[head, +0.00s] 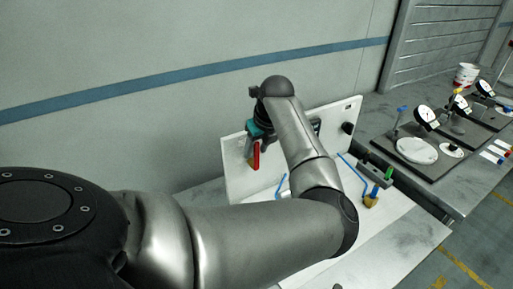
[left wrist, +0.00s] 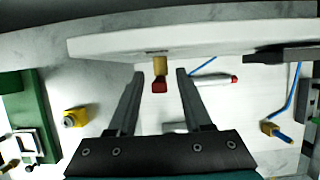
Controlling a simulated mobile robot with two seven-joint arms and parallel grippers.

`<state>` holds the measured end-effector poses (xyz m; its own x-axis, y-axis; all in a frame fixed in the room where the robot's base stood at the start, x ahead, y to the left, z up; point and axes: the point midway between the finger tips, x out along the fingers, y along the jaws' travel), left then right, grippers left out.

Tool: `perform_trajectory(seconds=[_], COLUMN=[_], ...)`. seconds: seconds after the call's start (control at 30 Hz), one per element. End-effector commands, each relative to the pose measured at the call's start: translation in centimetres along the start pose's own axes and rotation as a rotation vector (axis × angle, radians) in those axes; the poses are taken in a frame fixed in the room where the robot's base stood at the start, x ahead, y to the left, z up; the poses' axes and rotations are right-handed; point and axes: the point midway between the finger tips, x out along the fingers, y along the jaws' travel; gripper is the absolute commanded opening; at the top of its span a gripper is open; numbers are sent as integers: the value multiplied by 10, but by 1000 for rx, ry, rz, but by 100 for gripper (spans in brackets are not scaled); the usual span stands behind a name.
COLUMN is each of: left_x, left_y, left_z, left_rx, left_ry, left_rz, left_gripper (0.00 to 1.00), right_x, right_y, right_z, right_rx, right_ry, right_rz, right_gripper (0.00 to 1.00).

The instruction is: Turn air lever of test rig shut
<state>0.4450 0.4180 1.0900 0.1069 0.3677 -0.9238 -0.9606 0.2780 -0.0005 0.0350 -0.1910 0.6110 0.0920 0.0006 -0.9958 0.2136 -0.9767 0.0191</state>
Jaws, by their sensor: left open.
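The test rig has an upright white panel (head: 345,115) on a white base. In the head view a red lever (head: 256,158) with a brass-coloured part beside it shows at the panel's left side. My left gripper (head: 262,140) is there, partly hidden by its own wrist. In the left wrist view the lever is seen nearly end-on as a red tip (left wrist: 159,86) below a brass fitting. My left gripper (left wrist: 161,78) is open, with one finger on each side of the red tip and visible gaps to both. My right gripper is not in view.
A blue hose (head: 357,176) runs to a brass fitting (head: 371,199) on the base. A green part (left wrist: 28,110) and a yellow part (left wrist: 75,117) stand at left in the wrist view. Dial gauges (head: 425,115) stand on the bench at right. The wall is close behind the panel.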

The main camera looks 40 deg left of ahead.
Motion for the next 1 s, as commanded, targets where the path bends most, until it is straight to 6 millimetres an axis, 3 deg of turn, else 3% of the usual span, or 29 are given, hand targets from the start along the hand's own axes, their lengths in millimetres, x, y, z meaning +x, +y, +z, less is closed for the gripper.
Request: perform_trajectory(seconds=[0.23, 0.67, 1.0], left_x=[1, 0, 0], left_y=[0, 0, 0], left_z=[0, 0, 0], left_rx=[0, 0, 0], left_ry=[0, 0, 1], left_rz=[0, 0, 0], left_gripper=[49, 0, 0], right_x=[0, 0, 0], right_y=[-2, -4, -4], right_z=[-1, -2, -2], right_rx=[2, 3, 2], right_ry=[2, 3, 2], right_rz=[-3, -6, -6], right_gripper=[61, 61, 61])
